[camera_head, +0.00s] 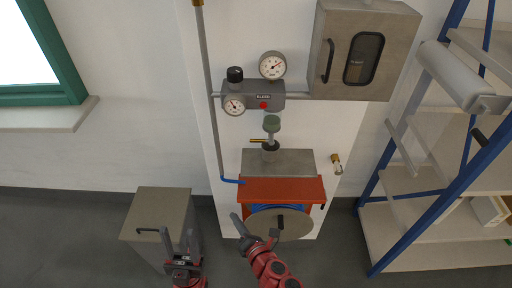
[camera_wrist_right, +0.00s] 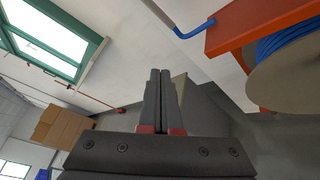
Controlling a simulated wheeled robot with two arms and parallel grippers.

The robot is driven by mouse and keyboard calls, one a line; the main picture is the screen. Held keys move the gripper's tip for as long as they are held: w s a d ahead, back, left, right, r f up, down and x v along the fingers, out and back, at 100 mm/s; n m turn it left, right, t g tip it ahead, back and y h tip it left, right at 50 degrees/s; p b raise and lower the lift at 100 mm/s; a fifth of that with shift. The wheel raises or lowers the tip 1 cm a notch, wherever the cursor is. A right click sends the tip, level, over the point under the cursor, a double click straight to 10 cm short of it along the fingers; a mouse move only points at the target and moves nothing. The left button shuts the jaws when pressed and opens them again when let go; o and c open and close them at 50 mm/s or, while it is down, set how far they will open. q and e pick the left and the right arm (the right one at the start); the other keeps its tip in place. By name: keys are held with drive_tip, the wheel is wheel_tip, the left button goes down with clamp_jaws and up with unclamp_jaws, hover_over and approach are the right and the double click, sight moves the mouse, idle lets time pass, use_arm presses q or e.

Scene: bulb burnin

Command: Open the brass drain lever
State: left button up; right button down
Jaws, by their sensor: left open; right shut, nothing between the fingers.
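In the head view a thin brass-coloured lever (camera_head: 258,141) lies level beside the stem under a green-topped fitting (camera_head: 271,124), above a grey box. A second small brass fitting (camera_head: 337,158) sits on the white panel further right; I cannot tell for sure which is the drain lever. My right gripper (camera_head: 237,219) is shut and empty, low in front of the orange hose reel, below and apart from both. Its closed fingers also show in the right wrist view (camera_wrist_right: 160,75). My left gripper (camera_head: 179,234) is open and empty in front of the grey cabinet.
The orange reel housing (camera_head: 283,189) with blue hose and a round disc (camera_head: 265,222) stands below the grey box (camera_head: 290,160). Gauges (camera_head: 272,65) and a wall box (camera_head: 365,50) are above. A blue-framed shelf (camera_head: 418,215) is right; a grey cabinet (camera_head: 163,205) is left.

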drive_tip(key=w+d+r+n+t+h+p, duration=0.1)
drive_tip(key=d+r+n+t+h, duration=0.1)
drive_tip(key=r, duration=0.4)
drive_tip(key=w+d+r+n+t+h+p, duration=0.1)
drive_tip(key=w+d+r+n+t+h, duration=0.1)
drive_tip(key=d+r+h, duration=0.2)
drive_tip(key=shift+w+r+t+h, duration=0.2)
drive_tip(key=shift+r+t+h, duration=0.2)
drive_tip(key=shift+r+h, duration=0.7)
drive_tip(key=shift+f, duration=0.15)
drive_tip(key=w, duration=0.3)
drive_tip(key=w+p, duration=0.1)
drive_tip(key=w, duration=0.2)
drive_tip(key=w+p, duration=0.1)
drive_tip(key=w, duration=0.3)
drive_tip(key=shift+w+r, duration=0.1)
drive_tip(key=shift+r, duration=0.2)
drive_tip(key=r, duration=0.1)
drive_tip(key=r+p, duration=0.2)
drive_tip(key=shift+w, duration=0.25)
drive_tip(key=shift+r+p, duration=0.45)
drive_tip(key=shift+p, duration=0.05)
